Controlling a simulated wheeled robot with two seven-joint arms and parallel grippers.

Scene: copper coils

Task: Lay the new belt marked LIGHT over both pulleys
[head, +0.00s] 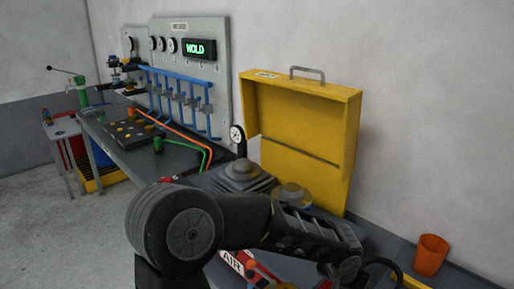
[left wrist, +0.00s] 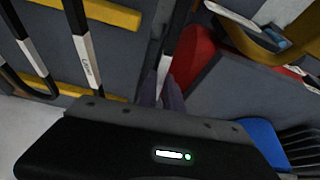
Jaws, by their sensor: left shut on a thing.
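In the left wrist view my left gripper (left wrist: 172,97) is shut on a black belt (left wrist: 168,50) with a white label. The label's wording cannot be read. Other black belts (left wrist: 76,18) with white labels hang to the left of it. In the head view my left arm crosses the lower middle, and its fingers cannot be made out. Beyond the arm are a grey stepped pulley (head: 243,175) and a second, partly hidden pulley (head: 292,194). No belt is seen on the visible parts of either. My right gripper is not in view.
A tall yellow cover (head: 349,150) stands open behind the pulleys. An orange cup (head: 431,255) is at the right. A red AIR sign (head: 232,262) shows below my arm. The left wrist view shows yellow strips (left wrist: 105,12), a red part (left wrist: 196,55) and a blue part (left wrist: 264,140).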

